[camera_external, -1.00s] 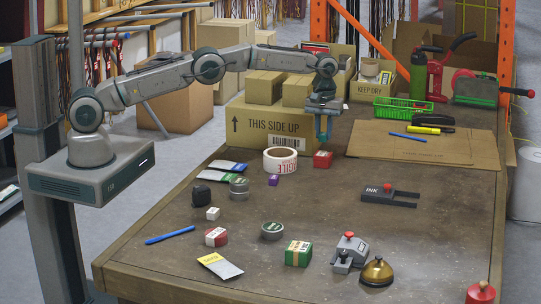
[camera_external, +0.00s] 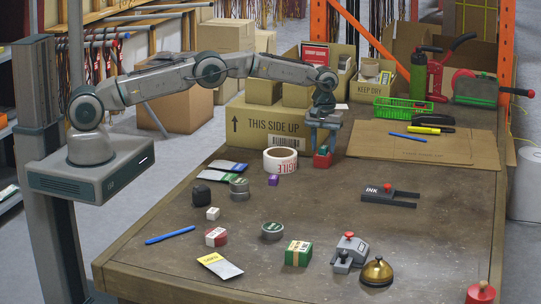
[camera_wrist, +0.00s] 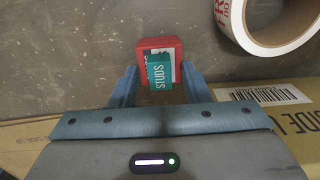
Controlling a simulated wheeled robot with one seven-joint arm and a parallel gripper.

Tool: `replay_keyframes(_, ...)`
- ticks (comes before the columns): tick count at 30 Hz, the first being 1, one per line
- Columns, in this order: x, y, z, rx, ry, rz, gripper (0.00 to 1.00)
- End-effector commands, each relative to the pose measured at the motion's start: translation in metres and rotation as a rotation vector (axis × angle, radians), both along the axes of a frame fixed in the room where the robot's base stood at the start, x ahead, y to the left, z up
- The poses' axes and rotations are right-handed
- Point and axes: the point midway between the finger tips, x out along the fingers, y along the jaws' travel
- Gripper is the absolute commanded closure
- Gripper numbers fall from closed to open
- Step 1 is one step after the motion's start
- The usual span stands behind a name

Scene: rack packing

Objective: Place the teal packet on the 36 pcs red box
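The teal packet (camera_wrist: 159,72), lettered STUDS, lies on the red box (camera_wrist: 172,45) in the wrist view. In the external view the packet (camera_external: 323,149) shows as a small teal patch on top of the red box (camera_external: 322,161). The red box stands on the table near the tape roll. My gripper (camera_wrist: 158,82) is open, its blue fingers on either side of the packet with gaps visible. In the external view my gripper (camera_external: 322,148) reaches down around the packet, just above the box. The box's count label cannot be read.
A FRAGILE tape roll (camera_external: 280,160) is left of the red box. A large carton (camera_external: 265,132) stands behind it. Flat cardboard (camera_external: 400,150) lies to the right. Tins, an ink stamp holder (camera_external: 388,195) and a bell (camera_external: 377,271) stand nearer the front.

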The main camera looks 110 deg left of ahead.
Motion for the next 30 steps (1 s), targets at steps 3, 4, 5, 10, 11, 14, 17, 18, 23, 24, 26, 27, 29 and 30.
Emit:
replay_keyframes(3,0.0,0.0,0.0,0.0,0.0,0.0,0.57)
replay_keyframes(4,0.0,0.0,0.0,0.0,0.0,0.0,0.57)
replay_keyframes(5,0.0,0.0,0.001,0.0,0.0,0.0,0.57)
replay_keyframes(10,0.0,0.0,0.015,0.001,-0.002,0.0,0.57)
replay_keyframes(11,0.001,0.001,0.019,0.002,-0.003,0.0,0.57)
replay_keyframes(14,0.001,0.001,0.04,0.003,-0.004,0.0,0.57)
replay_keyframes(17,0.001,0.001,0.064,0.004,-0.004,0.0,0.57)
replay_keyframes(18,0.001,0.001,0.074,0.003,-0.003,0.0,0.57)
replay_keyframes(23,0.0,0.0,0.104,0.001,-0.002,0.0,0.57)
replay_keyframes(24,0.0,0.0,0.109,0.0,-0.001,0.0,0.57)
replay_keyframes(26,0.0,0.0,0.115,0.001,-0.001,0.0,0.57)
replay_keyframes(27,0.0,0.0,0.118,0.0,-0.001,0.0,0.57)
replay_keyframes(29,0.0,0.0,0.121,0.0,0.0,0.0,0.57)
replay_keyframes(30,0.0,0.0,0.122,0.0,0.0,0.0,0.57)
